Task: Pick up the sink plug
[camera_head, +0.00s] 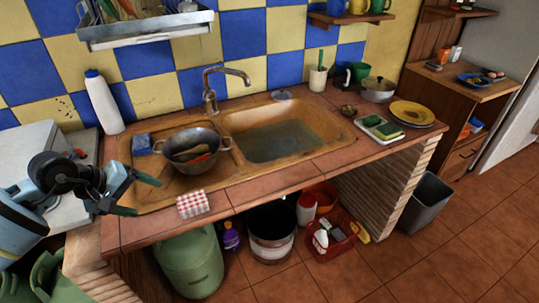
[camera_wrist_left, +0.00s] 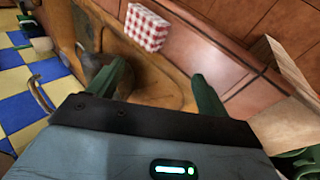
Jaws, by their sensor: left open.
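A flat grey-blue disc (camera_head: 281,95) lies on the counter behind the sink basin; it looks like the sink plug, but it is too small to be sure. The orange-brown sink (camera_head: 320,122) holds murky water. My left gripper (camera_head: 147,197) is open and empty, above the counter's left front part, far to the left of the disc. Its two green fingers stand apart in the left wrist view (camera_wrist_left: 160,72). A red-checked box or cloth (camera_head: 193,204) lies close to the right of it. My right gripper is not in view.
A metal colander (camera_head: 192,150) with things in it stands on the drainboard, between my left gripper and the basin. A tap (camera_head: 210,90), a white bottle (camera_head: 103,102) and a blue sponge (camera_head: 141,144) are behind. Plates (camera_head: 411,112) and a sponge tray (camera_head: 379,130) stand at right.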

